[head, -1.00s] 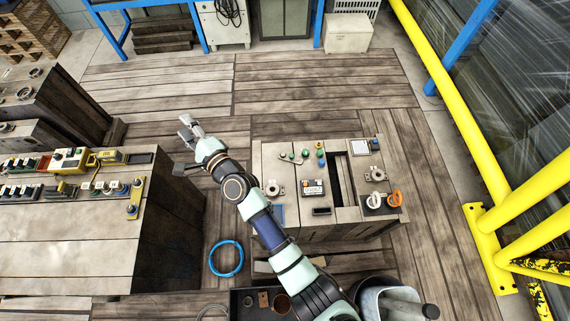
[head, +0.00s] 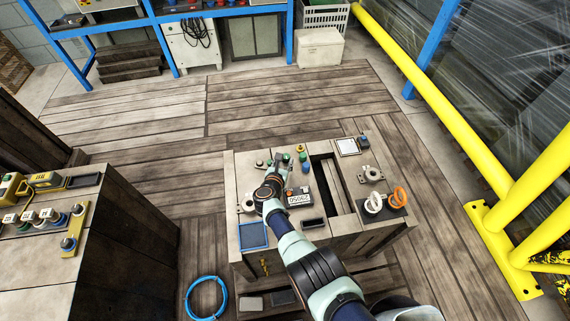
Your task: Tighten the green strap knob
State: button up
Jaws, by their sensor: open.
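A pale workbench (head: 355,238) stands at the centre of the head view. A small green knob (head: 302,157) sits on its top in a short row, between a yellow knob (head: 300,148) and a blue one (head: 304,167). I cannot make out a strap at this size, and my gripper may hide part of one. My gripper (head: 278,160) is open over the bench top, just left of the green knob and apart from it. I see nothing between its fingers.
A numbered box (head: 298,196) lies close to my gripper. A dark slot (head: 333,187) runs through the bench top. White (head: 373,203) and orange (head: 398,197) rings stand at the right. A second bench (head: 105,245) is at left, with a blue hose (head: 206,298) on the floor between.

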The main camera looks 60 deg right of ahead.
aim_at(286, 157)
jog(key=b+x, duration=0.2)
jog(key=shift+w+d+f, duration=0.1)
jog(key=shift+f, duration=0.25)
jog(key=shift+d+r, duration=0.15)
jog(key=shift+d, duration=0.25)
grip_shut()
